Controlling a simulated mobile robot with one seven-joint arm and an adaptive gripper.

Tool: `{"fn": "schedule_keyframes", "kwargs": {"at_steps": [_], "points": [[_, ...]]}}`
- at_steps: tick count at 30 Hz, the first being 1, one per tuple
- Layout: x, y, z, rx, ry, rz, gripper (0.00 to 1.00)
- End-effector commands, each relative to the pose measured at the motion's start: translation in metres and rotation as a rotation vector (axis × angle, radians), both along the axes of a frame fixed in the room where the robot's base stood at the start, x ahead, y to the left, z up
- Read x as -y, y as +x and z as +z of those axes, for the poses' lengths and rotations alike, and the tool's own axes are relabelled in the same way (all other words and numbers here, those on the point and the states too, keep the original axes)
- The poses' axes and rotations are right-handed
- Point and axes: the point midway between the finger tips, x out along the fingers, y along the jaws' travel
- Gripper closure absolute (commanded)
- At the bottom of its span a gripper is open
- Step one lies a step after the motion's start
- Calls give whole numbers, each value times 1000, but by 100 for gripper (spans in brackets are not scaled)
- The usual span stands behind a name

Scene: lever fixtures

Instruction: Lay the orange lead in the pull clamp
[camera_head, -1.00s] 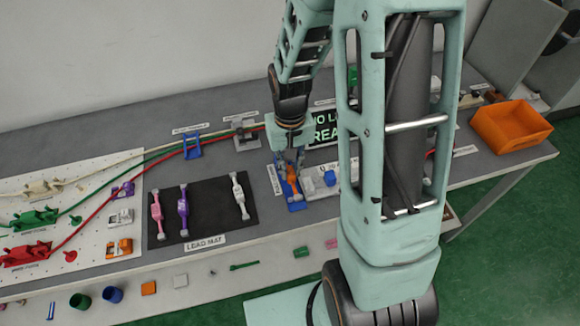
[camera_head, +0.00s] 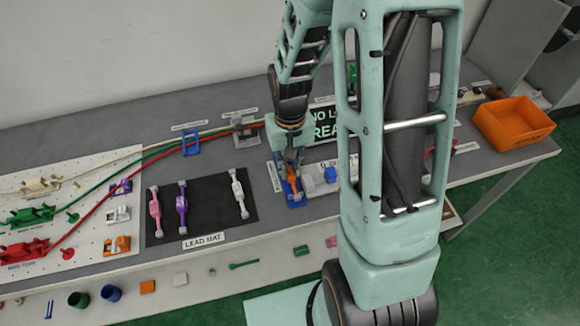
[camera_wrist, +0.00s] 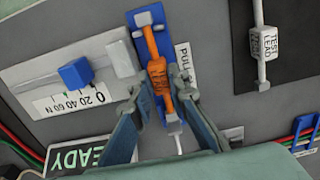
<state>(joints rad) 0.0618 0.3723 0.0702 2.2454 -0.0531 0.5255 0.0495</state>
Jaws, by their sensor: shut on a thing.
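The orange lead (camera_wrist: 160,76) lies lengthwise over the blue pull clamp (camera_wrist: 136,33), with a pale end toward the bottom of the wrist view. My gripper (camera_wrist: 158,90) is shut on the orange lead, with one finger on each side of its body. In the head view the orange lead (camera_head: 292,181) shows below my gripper (camera_head: 291,170), over the blue clamp base (camera_head: 298,204). Whether the lead rests on the clamp or hangs just above it, I cannot tell. The fingers hide part of the clamp's lower end.
Beside the clamp stands a white gauge (camera_wrist: 50,80) with a blue slider (camera_wrist: 76,73) and a force scale. A black lead mat (camera_head: 212,218) with pink, purple and white leads lies to the left. An orange bin (camera_head: 512,122) stands far right. A blue bracket (camera_head: 190,143) stands behind the mat.

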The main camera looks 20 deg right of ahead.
Motion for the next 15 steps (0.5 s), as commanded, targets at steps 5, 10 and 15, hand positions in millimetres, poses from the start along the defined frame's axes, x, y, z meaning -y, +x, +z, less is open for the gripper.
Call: {"fn": "schedule_keyframes", "kwargs": {"at_steps": [5,10,15], "points": [[0,0,-1,0,0,0,100],[0,0,-6,0,0,0,100],[0,0,-11,0,0,0,100]]}}
